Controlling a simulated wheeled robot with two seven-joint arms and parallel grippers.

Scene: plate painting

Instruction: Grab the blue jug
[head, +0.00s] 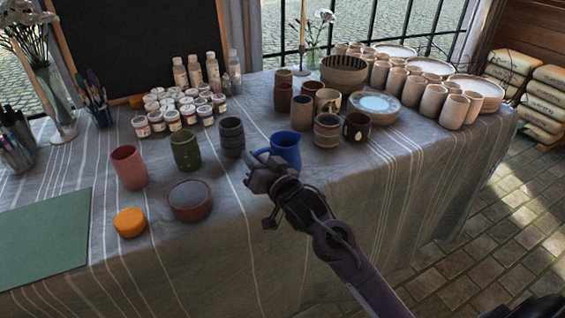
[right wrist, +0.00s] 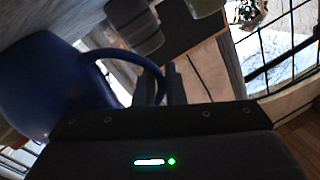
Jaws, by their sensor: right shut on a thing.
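The blue jug (head: 286,148) is near the front middle of the table in the head view, roughly upright, with its handle toward the left. My right gripper (head: 262,168) is at the handle side of the jug, its fingers partly hidden by the wrist. In the right wrist view the jug (right wrist: 45,85) fills the left side, and its curved handle runs between the fingers of my right gripper (right wrist: 163,88), which is shut on it. I cannot tell whether the jug still touches the cloth. My left gripper is in neither view.
A pink cup (head: 129,167), a green mug (head: 186,151) and a dark cup (head: 231,137) stand left of the jug. A brown bowl (head: 190,200) and an orange pot (head: 130,222) are in front. A banded cup (head: 327,131) stands close on the right.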

